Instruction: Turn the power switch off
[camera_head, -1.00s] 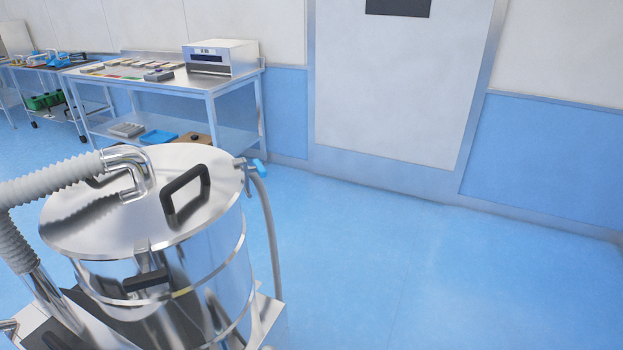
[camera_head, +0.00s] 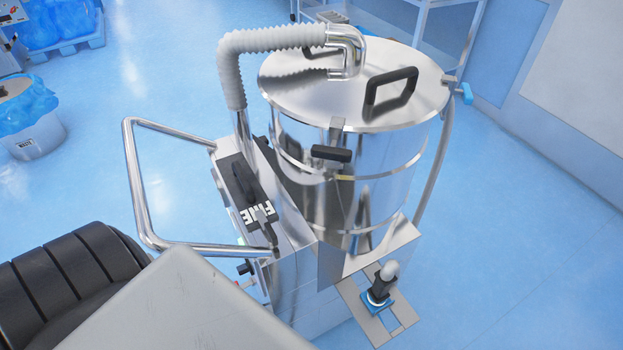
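The task's power switch cannot be made out for certain. A steel vacuum-type machine (camera_head: 350,180) stands in the middle of the camera_head view, with a round drum, a lid and a ribbed grey hose (camera_head: 270,40). Its side panel under the push handle (camera_head: 140,190) carries a small dark knob (camera_head: 244,267) with some red beside it. I see that panel at a steep angle, and its lower part is partly hidden by a grey surface in front. Neither my left nor my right gripper is in view.
A blue-lined bin (camera_head: 30,140) stands on the floor at the left. A steel table (camera_head: 420,20) is behind the machine. A small fitting (camera_head: 380,285) sits on a low plate at the machine's front right.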

